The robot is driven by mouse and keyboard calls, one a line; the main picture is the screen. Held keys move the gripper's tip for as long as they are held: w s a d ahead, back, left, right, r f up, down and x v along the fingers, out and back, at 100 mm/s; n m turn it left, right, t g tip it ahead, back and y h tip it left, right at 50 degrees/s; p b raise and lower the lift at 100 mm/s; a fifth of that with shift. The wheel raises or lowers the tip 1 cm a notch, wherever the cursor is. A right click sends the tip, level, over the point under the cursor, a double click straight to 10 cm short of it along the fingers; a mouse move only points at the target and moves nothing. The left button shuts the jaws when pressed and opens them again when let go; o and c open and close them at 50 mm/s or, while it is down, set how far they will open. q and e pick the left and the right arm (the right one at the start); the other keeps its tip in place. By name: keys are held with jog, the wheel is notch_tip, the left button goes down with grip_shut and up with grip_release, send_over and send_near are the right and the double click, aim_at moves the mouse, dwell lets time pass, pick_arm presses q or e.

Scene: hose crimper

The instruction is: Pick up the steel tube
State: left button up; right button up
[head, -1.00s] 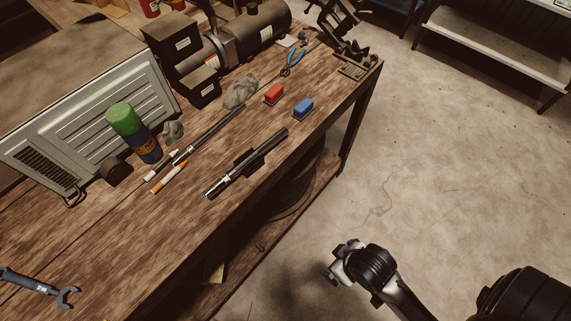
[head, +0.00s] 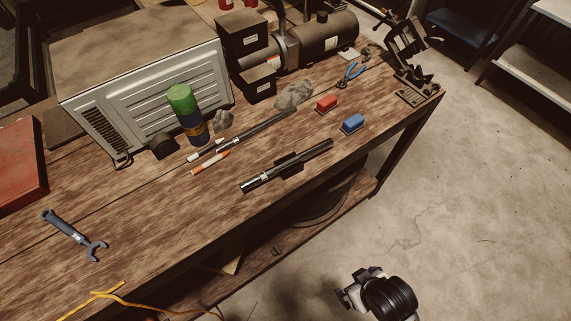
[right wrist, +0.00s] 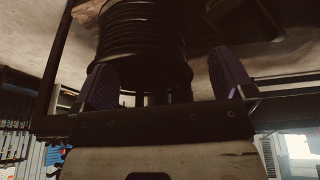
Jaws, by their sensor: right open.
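A shiny dark steel tube (head: 262,179) lies on the wooden workbench (head: 190,240) near its front edge, with a black block-like piece around or under its middle. A second, thinner dark rod (head: 258,130) lies behind it; I cannot tell its material. My right gripper (head: 345,296) is low over the floor, in front of and below the bench, apart from the tube. In the right wrist view its two padded fingers (right wrist: 166,82) are spread and empty, with a black ribbed coil beyond them. The steel tube is not recognisable there. My left gripper is out of view.
A blue block (head: 352,123) and a red block (head: 326,103) lie right of the tube. A wrench (head: 75,236) lies at left. Open floor is at right.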

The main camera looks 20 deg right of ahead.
dwell(0.4)
jog(key=c, duration=0.8)
jog(key=shift+w, duration=0.1)
